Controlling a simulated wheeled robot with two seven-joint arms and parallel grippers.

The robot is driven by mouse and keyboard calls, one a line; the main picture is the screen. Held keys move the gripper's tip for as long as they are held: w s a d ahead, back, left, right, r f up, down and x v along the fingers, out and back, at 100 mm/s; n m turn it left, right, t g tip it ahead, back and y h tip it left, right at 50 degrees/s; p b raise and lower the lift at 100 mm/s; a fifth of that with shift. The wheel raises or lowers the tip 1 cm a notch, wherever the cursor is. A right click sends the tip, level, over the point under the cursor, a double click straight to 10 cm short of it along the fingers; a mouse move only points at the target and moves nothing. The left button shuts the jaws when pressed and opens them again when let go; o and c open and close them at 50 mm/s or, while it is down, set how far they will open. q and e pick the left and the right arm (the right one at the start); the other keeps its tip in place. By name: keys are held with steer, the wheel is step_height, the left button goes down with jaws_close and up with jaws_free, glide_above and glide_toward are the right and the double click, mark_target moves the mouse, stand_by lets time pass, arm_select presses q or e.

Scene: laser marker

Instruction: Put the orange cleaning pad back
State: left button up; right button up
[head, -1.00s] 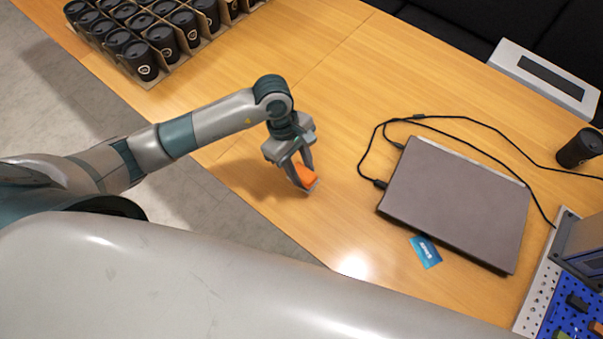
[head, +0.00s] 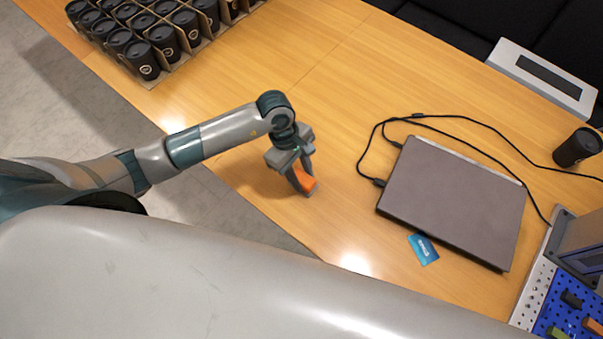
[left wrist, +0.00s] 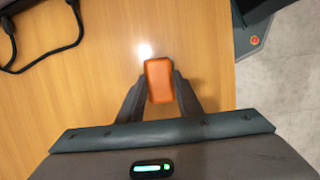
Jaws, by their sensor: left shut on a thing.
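The orange cleaning pad (head: 305,180) is a small orange block between the fingers of my left gripper (head: 303,187). My left gripper is shut on it and points down over the wooden table, left of the closed laptop. In the left wrist view the pad (left wrist: 158,80) sits between the two dark fingertips of the left gripper (left wrist: 160,88). I cannot tell whether the pad touches the table. My right gripper is not in view.
The wooden table (head: 230,90) is clear around the pad. A grey laptop (head: 455,200) with black cables lies to the right, beside a blue card (head: 423,249). Coffee cups (head: 141,60) stand in a carton at upper left. A blue pegboard (head: 565,318) is at lower right.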

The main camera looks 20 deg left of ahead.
arm_select(q)
steer(key=o, duration=1)
steer(key=shift+r, duration=0.1)
steer(key=shift+a+r, duration=0.1)
steer(key=shift+r, duration=0.05)
steer(key=b+v, duration=0.3)
steer(key=v, duration=0.8)
steer(key=shift+a+r, duration=0.1)
steer(key=shift+r, duration=0.25)
